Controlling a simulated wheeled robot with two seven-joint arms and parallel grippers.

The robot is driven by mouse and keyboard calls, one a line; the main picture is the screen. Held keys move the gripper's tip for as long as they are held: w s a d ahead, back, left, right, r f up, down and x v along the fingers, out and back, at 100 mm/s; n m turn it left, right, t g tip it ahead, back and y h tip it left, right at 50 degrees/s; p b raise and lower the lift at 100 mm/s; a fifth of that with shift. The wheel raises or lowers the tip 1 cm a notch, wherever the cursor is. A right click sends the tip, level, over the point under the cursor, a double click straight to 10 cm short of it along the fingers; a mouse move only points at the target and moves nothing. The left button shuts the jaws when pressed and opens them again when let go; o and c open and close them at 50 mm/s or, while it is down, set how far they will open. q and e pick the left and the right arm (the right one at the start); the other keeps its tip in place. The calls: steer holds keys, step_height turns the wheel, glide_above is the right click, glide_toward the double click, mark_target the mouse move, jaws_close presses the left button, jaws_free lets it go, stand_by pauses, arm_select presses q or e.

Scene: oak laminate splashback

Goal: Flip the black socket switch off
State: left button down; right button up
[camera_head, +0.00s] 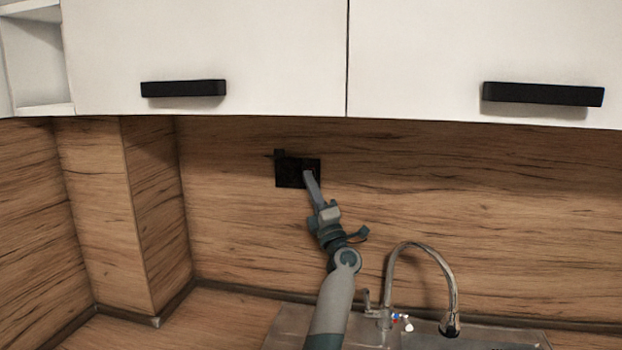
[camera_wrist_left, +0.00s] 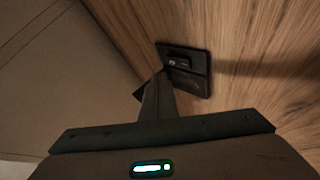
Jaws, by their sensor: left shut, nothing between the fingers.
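The black socket switch (camera_head: 290,172) is a dark plate on the wood splashback, below the white cabinets, in the head view. It also shows in the left wrist view (camera_wrist_left: 190,78), tilted, with a raised part near its upper edge. My left gripper (camera_head: 308,174) is shut and empty, with its fingertips in front of the right part of the plate. In the left wrist view the shut fingers (camera_wrist_left: 158,82) reach the plate's left edge. I cannot tell whether they touch it. The switch's position is too small and dark to tell. My right gripper is not in view.
White cabinets with black handles (camera_head: 183,88) and (camera_head: 543,95) hang above. A curved metal faucet (camera_head: 452,290) rises from the sink (camera_head: 290,325) at lower right, close to my left arm. A wood-clad column (camera_head: 125,215) stands at left. The splashback right of the plate is clear.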

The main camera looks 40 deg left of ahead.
arm_select(q)
steer(key=shift+w+a+r, duration=0.1)
steer(key=shift+w+a, duration=0.1)
steer(key=shift+w, duration=0.2)
steer(key=shift+w+a+b, duration=0.1)
steer(key=shift+b, duration=0.2)
stand_by(1.6)
steer(key=shift+w+a, duration=0.1)
steer(key=shift+w, duration=0.15)
steer(key=shift+w+a+r+b, duration=0.15)
steer(key=shift+w+b, duration=0.1)
steer(key=shift+b, duration=0.2)
stand_by(0.6)
steer(key=shift+s, duration=0.15)
steer(key=shift+s+d+p, duration=0.4)
steer(key=shift+s+p, duration=0.15)
stand_by(0.4)
